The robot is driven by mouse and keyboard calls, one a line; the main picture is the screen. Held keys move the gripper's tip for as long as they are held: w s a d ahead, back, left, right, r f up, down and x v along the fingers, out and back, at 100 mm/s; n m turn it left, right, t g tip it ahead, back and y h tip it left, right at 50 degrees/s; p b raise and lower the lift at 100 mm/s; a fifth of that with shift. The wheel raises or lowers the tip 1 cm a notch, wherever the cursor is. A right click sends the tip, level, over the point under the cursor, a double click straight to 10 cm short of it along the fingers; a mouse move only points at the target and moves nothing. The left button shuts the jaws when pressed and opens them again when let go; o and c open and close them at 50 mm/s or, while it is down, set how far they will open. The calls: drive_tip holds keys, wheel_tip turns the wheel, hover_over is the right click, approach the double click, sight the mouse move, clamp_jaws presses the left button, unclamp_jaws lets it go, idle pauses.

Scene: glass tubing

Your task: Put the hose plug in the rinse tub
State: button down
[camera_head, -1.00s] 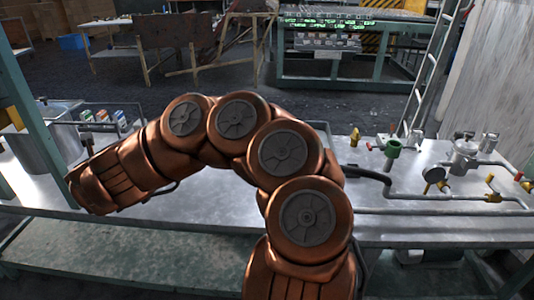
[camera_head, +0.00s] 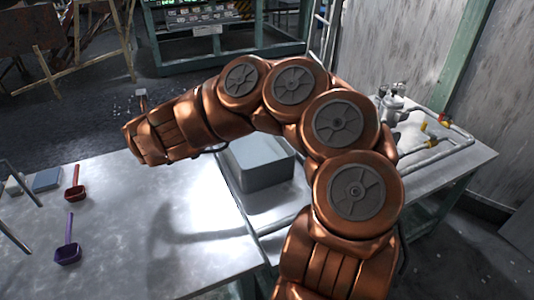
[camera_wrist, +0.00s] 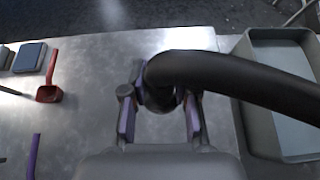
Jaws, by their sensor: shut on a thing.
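The rinse tub, a grey rectangular open tub (camera_head: 268,178), stands on the bench right of centre in the head view, partly behind my arm. In the wrist view its rim (camera_wrist: 243,122) is on the right, and it looks empty where visible. My gripper (camera_wrist: 162,95) is shut on a thick black bent tube (camera_wrist: 225,75), which I take to be the hose plug. The tube curves from between the purple-lined fingers to the right edge, passing across the tub in the picture. The gripper is left of the tub, over bare bench.
A red scoop (camera_head: 75,186), a purple scoop (camera_head: 68,245) and a blue-grey block (camera_head: 47,180) lie on the left of the bench (camera_head: 125,215). Pipes and valves (camera_head: 425,140) stand on the right. The bench between scoops and tub is clear.

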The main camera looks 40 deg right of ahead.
drive_tip(key=w+d+n+y+b, duration=0.2)
drive_tip(key=w+d+n+y, duration=0.35)
drive_tip(key=d, duration=0.85)
drive_tip(key=s+d+f+n+y+b, duration=0.1)
drive_tip(key=s+d+f+y+b, duration=0.1)
drive_tip(key=d, duration=0.6)
drive_tip(key=s+d+f+n+g+y, duration=0.1)
drive_tip(key=s+d+f+n+y, duration=0.15)
drive_tip(key=s+d, duration=0.35)
drive_tip(key=shift+h, duration=0.3)
drive_tip(key=f+b, duration=0.1)
drive_tip(key=f, duration=0.2)
drive_tip(key=f+b, duration=0.1)
drive_tip(key=f, duration=0.2)
drive_tip(key=a+f+b, duration=0.1)
drive_tip(key=f, duration=0.3)
drive_tip(key=shift+s, duration=0.4)
drive_tip(key=shift+r, duration=0.1)
drive_tip(key=c, duration=0.9)
unclamp_jaws()
